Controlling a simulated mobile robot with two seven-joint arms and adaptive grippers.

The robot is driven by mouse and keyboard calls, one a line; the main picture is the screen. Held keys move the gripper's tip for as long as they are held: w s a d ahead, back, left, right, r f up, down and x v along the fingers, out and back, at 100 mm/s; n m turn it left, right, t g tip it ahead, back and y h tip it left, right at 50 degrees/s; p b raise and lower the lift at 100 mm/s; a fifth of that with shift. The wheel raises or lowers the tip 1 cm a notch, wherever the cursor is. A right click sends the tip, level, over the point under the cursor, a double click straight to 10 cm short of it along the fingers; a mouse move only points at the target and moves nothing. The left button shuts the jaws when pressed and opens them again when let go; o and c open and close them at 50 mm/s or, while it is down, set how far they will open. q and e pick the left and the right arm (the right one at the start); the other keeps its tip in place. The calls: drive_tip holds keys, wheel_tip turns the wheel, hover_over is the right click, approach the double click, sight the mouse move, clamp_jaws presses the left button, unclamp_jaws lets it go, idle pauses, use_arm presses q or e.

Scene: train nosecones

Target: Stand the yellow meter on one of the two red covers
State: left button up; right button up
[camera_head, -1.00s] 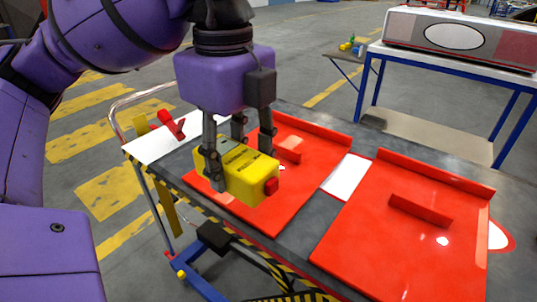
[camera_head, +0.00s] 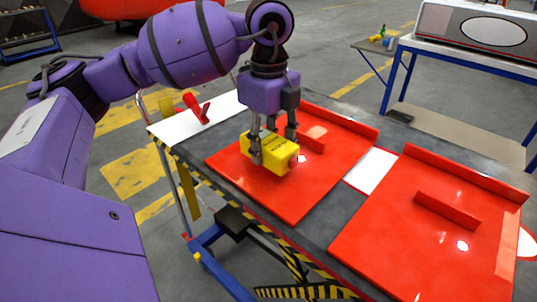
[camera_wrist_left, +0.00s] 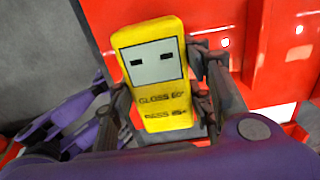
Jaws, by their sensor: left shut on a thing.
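The yellow meter (camera_head: 262,150) is held in my left gripper (camera_head: 273,145), with one finger on each side of its body. In the left wrist view the meter (camera_wrist_left: 155,75) shows a pale display and dark print, with my gripper's fingers (camera_wrist_left: 165,100) on both sides. The meter is over the left red cover (camera_head: 270,195). Whether its underside touches the cover cannot be told. The right red cover (camera_head: 400,245) lies flat and empty beside it. My right gripper is not in view.
Both covers lie on a dark trolley top (camera_head: 345,205) with a striped edge. A red clamp-like tool (camera_head: 196,108) is on the white panel at the far left. Raised red ribs (camera_head: 447,209) stand on the covers. A blue-legged bench (camera_head: 465,65) is behind.

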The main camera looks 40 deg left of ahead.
sight(268, 140)
use_arm(q)
drive_tip(key=shift+f, duration=1.35)
drive_tip(key=shift+f, duration=0.15)
drive_tip(key=o, duration=1.5)
drive_tip(key=shift+s, duration=0.1)
wheel_tip(268, 140, up, 12)
drive_tip(key=shift+r+p, duration=0.15)
drive_tip(key=shift+p, duration=0.25)
